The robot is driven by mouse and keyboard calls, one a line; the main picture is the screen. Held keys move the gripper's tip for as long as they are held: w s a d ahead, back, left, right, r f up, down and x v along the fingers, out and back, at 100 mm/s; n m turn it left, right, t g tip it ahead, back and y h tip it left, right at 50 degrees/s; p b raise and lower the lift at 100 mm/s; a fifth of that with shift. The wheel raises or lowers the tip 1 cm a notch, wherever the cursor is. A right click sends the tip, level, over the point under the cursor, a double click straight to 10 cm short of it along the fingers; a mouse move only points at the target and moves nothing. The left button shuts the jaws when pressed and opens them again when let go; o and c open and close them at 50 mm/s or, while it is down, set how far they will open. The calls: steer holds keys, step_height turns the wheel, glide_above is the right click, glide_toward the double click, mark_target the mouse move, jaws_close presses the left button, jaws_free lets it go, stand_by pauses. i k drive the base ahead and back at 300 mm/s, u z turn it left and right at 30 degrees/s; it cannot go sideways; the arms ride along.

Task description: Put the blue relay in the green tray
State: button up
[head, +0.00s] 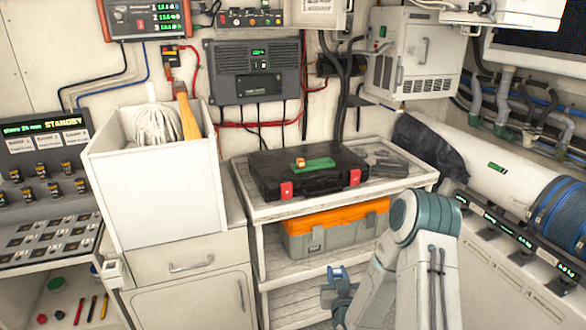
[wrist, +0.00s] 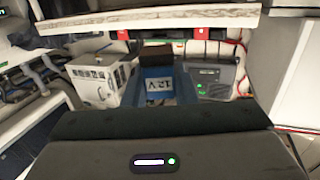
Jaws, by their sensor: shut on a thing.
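The blue relay (wrist: 153,72) is between the fingers of my gripper (wrist: 158,92) in the wrist view; it has a dark top and a pale label reading 12V. In the head view the relay (head: 335,272) shows as a small blue block at the tip of my gripper (head: 338,284), low in front of the wooden shelf unit. The gripper is shut on it. The green tray (head: 318,165) is a small flat piece on top of the black case, above and left of the gripper in the head view. I cannot make out the tray in the wrist view.
The black case (head: 262,178) with red latches lies on the upper shelf (head: 250,210). A small orange block (head: 300,162) is at the tray's left end. An orange and grey toolbox (head: 330,230) is below. A white bin (head: 150,190) stands left.

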mark_target(313, 165)
steer(key=i, duration=0.9)
